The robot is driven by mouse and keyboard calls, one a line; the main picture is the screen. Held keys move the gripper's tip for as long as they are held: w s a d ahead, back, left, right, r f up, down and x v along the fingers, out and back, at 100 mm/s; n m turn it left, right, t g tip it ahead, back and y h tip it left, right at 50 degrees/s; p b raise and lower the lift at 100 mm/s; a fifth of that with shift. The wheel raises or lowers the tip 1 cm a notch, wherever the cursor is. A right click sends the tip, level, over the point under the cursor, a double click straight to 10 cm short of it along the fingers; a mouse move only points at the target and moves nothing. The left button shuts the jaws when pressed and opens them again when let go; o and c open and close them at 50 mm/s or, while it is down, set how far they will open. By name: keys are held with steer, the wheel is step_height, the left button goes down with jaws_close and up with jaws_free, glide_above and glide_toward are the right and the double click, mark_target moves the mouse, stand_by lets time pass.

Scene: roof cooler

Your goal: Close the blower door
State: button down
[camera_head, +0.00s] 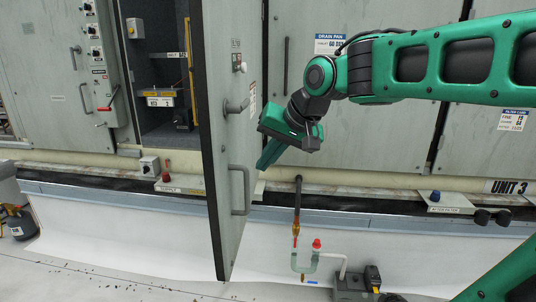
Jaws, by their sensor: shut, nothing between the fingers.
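The blower door (228,205) is a tall grey panel that stands swung open toward me, seen nearly edge-on. It has a lever handle (238,105) at mid height and a long pull handle (240,190) lower down. The blower compartment (165,75) shows open to the left of the door, with a dark inside. My gripper (264,165) is shut and empty. It hangs in the picture just right of the door, near the lever handle, with its fingers pointing down and left. I cannot tell whether it touches the door.
A control panel (98,55) with several knobs is at the left. More grey unit panels (385,130) stand behind my arm. Below are a curb ledge (110,195), a drain pipe (298,205) with a trap, and a dark pump-like box (355,285).

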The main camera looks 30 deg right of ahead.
mark_target(235, 179)
steer(key=shift+w+a+f, duration=0.85)
steer(key=shift+w+a, duration=0.15)
steer(key=shift+w, duration=0.15)
steer(key=shift+w+a+f, duration=0.85)
steer(key=shift+w+a, duration=0.15)
steer(key=shift+w, duration=0.15)
steer(key=shift+w+a, duration=0.1)
